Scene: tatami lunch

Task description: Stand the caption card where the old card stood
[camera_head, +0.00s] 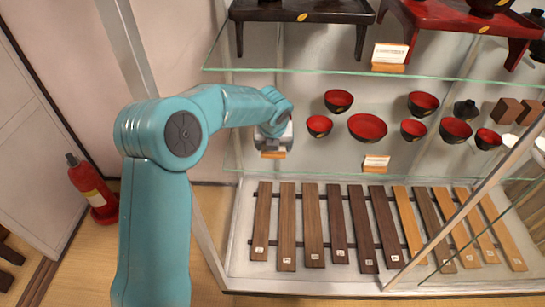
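My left gripper (273,145) is at the left end of the display case's middle glass shelf, seen small and from behind the arm. It appears shut on a small caption card (273,154). Only the card's light wooden base shows clearly below the gripper; its face is mostly hidden. The base is close to the shelf, but I cannot tell whether it touches. Another caption card (376,162), white on a wooden base, stands near the middle of that shelf. A third caption card (390,54) stands on the upper shelf. My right gripper is not in view.
Several red-lined bowls (367,127) stand right of the gripper. The upper glass shelf (300,72) with a dark tray table (300,12) is above. Labelled wooden slats (312,225) lie on the case floor. A fire extinguisher (91,188) stands at the left.

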